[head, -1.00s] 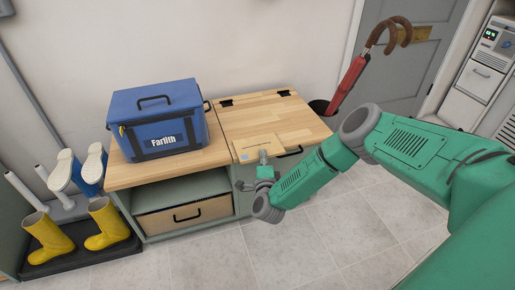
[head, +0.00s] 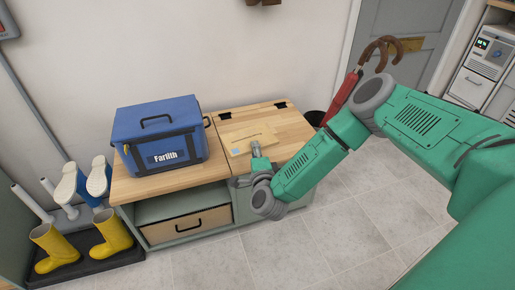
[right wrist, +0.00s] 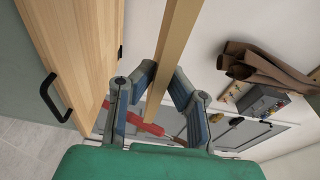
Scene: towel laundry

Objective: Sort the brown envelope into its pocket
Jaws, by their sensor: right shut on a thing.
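The brown envelope (head: 250,138) is a flat tan rectangle with a small pale blue mark at its lower left in the head view. My right gripper (head: 259,152) is shut on its near edge, in front of the wooden cabinet top. In the right wrist view, the envelope (right wrist: 174,50) shows edge-on as a long tan strip between the two fingers of my right gripper (right wrist: 163,85). I cannot make out the envelope's pocket in either view. My left gripper is not in view.
A blue cooler box (head: 160,137) stands on the left of the wooden cabinet top (head: 290,125). A red umbrella (head: 343,95) leans in a dark stand at right. Yellow boots (head: 112,234) stand on a tray at left. Brown items (right wrist: 265,62) show near the wall.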

